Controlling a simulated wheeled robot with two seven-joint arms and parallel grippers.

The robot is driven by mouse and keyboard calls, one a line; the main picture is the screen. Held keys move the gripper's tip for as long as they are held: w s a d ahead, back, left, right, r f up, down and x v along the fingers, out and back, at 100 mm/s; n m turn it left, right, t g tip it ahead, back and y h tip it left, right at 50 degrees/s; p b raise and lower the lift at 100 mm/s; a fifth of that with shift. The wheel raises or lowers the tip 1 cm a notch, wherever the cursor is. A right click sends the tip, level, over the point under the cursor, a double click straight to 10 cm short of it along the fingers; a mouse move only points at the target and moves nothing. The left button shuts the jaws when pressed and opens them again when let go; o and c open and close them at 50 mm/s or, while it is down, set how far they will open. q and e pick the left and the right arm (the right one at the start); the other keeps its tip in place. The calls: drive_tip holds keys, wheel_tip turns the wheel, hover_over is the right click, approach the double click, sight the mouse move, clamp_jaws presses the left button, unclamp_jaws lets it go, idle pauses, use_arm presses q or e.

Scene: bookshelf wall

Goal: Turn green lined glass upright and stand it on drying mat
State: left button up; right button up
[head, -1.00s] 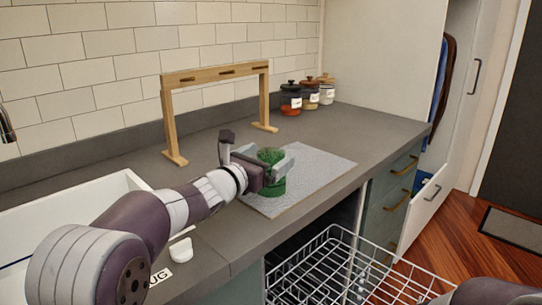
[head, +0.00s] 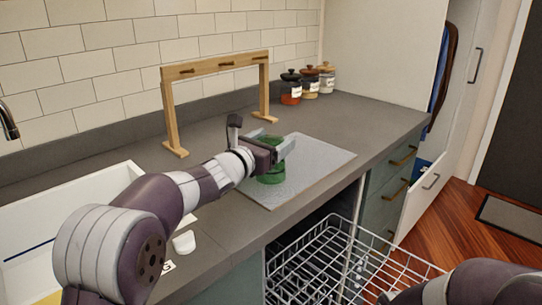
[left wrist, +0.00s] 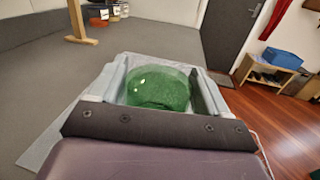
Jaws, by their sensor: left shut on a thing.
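The green glass (head: 270,177) is between the fingers of my left gripper (head: 283,148), which is shut on it. The glass looks roughly vertical in the head view, low over or touching the grey drying mat (head: 318,160); I cannot tell which. The gripper hides its middle, and which end is the rim is unclear. In the left wrist view the rounded green glass (left wrist: 158,87) fills the space between the two fingers. My right arm shows at the lower right of the head view, but its gripper is out of frame.
A wooden rack (head: 214,68) stands behind the mat. Several lidded jars (head: 309,83) stand at the back right. A white sink (head: 70,215) is at left. A white wire dishwasher basket (head: 345,255) is below the counter edge. The mat's right part is clear.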

use_arm(q)
drive_tip(key=shift+r+p, duration=2.55)
drive_tip(key=shift+r, duration=1.8)
